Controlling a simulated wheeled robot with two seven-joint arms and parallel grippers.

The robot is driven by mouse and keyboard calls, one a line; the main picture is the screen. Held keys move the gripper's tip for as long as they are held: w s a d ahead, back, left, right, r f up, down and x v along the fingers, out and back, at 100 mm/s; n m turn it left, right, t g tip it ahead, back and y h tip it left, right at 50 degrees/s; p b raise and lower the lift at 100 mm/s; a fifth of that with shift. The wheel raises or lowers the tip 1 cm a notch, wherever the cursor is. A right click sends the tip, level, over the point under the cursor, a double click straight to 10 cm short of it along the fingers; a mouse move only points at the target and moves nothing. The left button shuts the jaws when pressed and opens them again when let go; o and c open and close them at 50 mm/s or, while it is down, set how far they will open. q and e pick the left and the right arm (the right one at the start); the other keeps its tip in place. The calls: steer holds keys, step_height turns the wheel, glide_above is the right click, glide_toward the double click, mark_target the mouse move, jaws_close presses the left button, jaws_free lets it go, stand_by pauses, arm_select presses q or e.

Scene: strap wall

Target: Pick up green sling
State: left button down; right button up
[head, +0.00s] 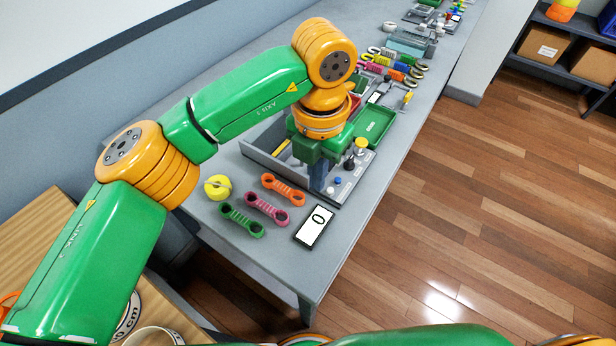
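A green sling (241,219) with a loop at each end lies flat on the near end of the grey table. A pink sling (267,208) and an orange sling (283,189) lie behind it in a slanting row. My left gripper (321,184) points down over the grey tray, to the right of and behind the green sling and apart from it. Its fingers are seen nearly edge-on and partly hidden by the wrist, so their opening is unclear. My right gripper is out of view; only a green arm link shows at the bottom.
The grey tray (262,160) holds small parts. A green tray (374,127) and more coloured slings (389,68) lie farther back. The table's front corner is clear.

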arm_select(q)
steer(key=c, duration=1.2)
jaws_free()
steer(key=shift+s+d, duration=0.1)
steer(key=shift+d, duration=0.05)
steer(key=o, duration=0.9)
